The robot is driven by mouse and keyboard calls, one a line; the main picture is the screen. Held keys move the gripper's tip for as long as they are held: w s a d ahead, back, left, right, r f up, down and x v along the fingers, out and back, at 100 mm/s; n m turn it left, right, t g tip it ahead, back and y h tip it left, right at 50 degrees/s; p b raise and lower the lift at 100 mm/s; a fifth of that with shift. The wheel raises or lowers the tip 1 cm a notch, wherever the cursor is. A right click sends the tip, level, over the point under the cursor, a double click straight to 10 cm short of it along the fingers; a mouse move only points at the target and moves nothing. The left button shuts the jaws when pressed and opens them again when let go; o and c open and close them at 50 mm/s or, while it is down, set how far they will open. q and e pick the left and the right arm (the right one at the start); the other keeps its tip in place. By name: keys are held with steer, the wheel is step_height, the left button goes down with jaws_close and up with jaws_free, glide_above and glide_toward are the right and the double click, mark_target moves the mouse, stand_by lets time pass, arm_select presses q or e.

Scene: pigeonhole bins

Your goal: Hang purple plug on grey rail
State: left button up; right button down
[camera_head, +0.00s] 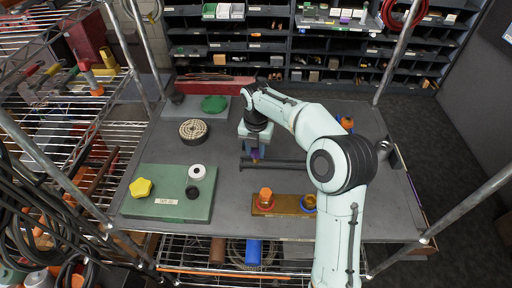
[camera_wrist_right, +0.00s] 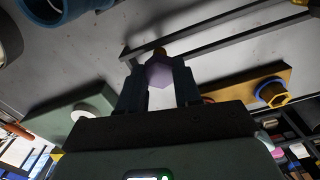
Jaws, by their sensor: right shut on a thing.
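My right gripper (camera_head: 255,153) points down over the middle of the table and is shut on the purple plug (camera_head: 255,156). In the right wrist view the plug (camera_wrist_right: 158,73) sits between the two fingers (camera_wrist_right: 160,85), with a small orange part at its far end. The dark grey rail (camera_head: 280,164) lies just beside the plug in the head view. In the right wrist view the rail (camera_wrist_right: 215,42) runs past the plug's far end; whether they touch I cannot tell. My left gripper is not in view.
A brown block (camera_head: 283,211) with an orange plug and a blue ring stands in front. A green board (camera_head: 143,207) with a yellow knob is at left. A round patterned disc (camera_head: 193,131) lies behind it. A metal post (camera_head: 399,48) stands at the right rear.

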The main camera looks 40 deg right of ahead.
steer(key=shift+f+b, duration=0.4)
steer(key=shift+f, duration=0.9)
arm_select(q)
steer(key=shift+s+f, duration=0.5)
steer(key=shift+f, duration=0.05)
arm_select(e)
steer(key=c, duration=0.7)
jaws_free()
steer(key=shift+r, duration=0.1)
steer(key=shift+r+p, duration=0.35)
steer(key=shift+r, duration=0.2)
step_height(320, 180, up, 3)
steer(key=shift+w+r+p, duration=0.15)
steer(key=shift+r+p, duration=0.05)
steer(key=shift+p, duration=0.7)
steer(key=shift+r+p, duration=0.4)
steer(key=shift+r, duration=0.4)
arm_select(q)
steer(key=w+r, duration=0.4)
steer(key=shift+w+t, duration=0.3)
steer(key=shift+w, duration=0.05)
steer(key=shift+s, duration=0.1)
arm_select(e)
steer(key=shift+f, duration=0.1)
